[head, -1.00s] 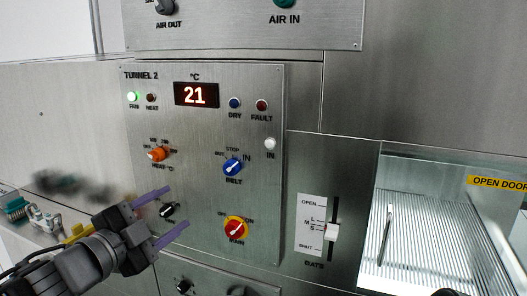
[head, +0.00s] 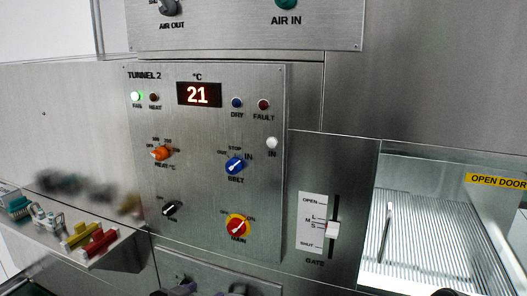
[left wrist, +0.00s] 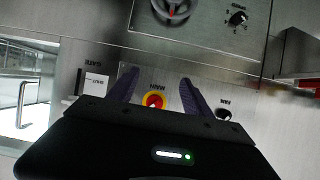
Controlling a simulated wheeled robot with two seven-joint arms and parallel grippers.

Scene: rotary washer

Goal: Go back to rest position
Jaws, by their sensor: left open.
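My left gripper (left wrist: 157,88) is open and empty in the left wrist view, its two purple fingers spread apart. The red and yellow MAIN knob (left wrist: 154,101) appears between the fingers in that view, with no contact to be seen. The MAIN knob (head: 237,226) and the black FAN knob (head: 171,209) are uncovered there. My right gripper is not seen.
A shelf (head: 128,247) with several coloured fittings juts out at lower left. A lower panel (head: 205,268) lies under TUNNEL 2.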

